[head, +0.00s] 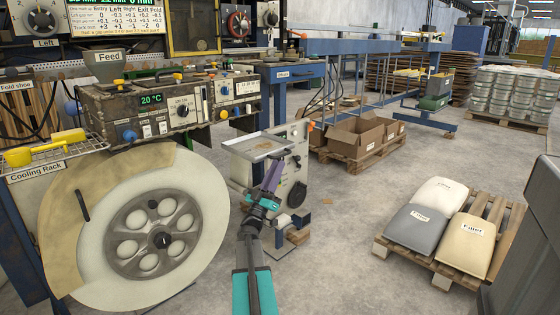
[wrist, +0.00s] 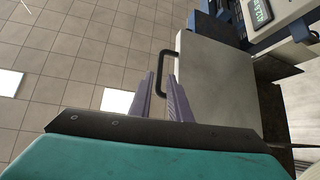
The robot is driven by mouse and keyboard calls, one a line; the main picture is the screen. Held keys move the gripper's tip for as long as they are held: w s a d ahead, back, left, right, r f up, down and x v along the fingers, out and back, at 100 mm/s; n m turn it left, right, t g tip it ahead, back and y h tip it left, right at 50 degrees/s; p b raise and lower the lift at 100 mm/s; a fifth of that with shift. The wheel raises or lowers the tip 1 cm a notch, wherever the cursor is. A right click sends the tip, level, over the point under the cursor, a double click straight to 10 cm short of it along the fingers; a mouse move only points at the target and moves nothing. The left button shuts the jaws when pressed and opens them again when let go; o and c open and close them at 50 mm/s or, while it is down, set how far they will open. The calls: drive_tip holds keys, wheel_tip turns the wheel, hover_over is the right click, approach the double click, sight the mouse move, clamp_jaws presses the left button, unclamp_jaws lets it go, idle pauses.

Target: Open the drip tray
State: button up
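My gripper (head: 273,172) has two purple fingers and is in front of a small pale machine (head: 243,171) in the head view. A shallow metal tray top (head: 263,147) shows on that machine, just behind the fingers. A pale flat panel (wrist: 215,80) there carries a black bar handle (wrist: 162,72). Which part is the drip tray is not certain.
A large pale wheel (head: 90,255) stands on the left below a control box (head: 150,112). A yellow-handled tool lies on the cooling rack (head: 50,148). A pallet (head: 500,208) with sacks is on the right.

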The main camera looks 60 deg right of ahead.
drive_tip(key=p+v, duration=0.1)
drive_tip(key=v, duration=0.7)
drive_tip(key=shift+a, duration=0.2)
drive_tip(key=shift+w+f, duration=0.1)
